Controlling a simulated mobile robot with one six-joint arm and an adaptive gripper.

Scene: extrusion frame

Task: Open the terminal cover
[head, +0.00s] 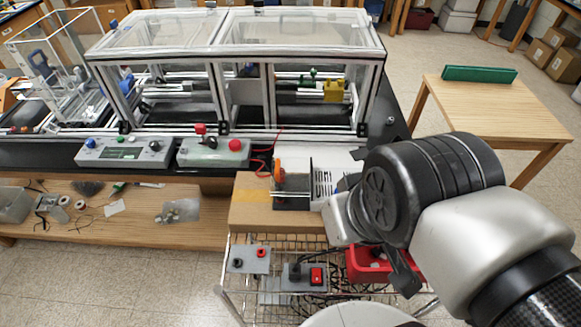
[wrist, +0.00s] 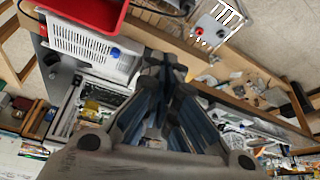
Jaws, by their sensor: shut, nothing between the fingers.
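I cannot make out the terminal cover for sure. In the head view, a pale slotted box (head: 325,182) stands on the cardboard-coloured top beside a dark plate (head: 291,198) with an orange part (head: 278,171) at its back. My arm hides part of the box's right side. In the wrist view, a white vented box (wrist: 85,42) with a blue knob (wrist: 115,53) lies up and left of my gripper. My gripper (wrist: 167,68) is shut and empty, its fingers together and apart from the box as far as I can see. In the head view, my arm mostly hides the gripper.
A framed clear enclosure (head: 240,70) stands behind, with two control boxes (head: 124,152) (head: 213,152) in front. A wire rack below holds a grey switch box (head: 304,276) and a red bin (head: 365,264). A wooden table (head: 480,105) stands right, its front top clear.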

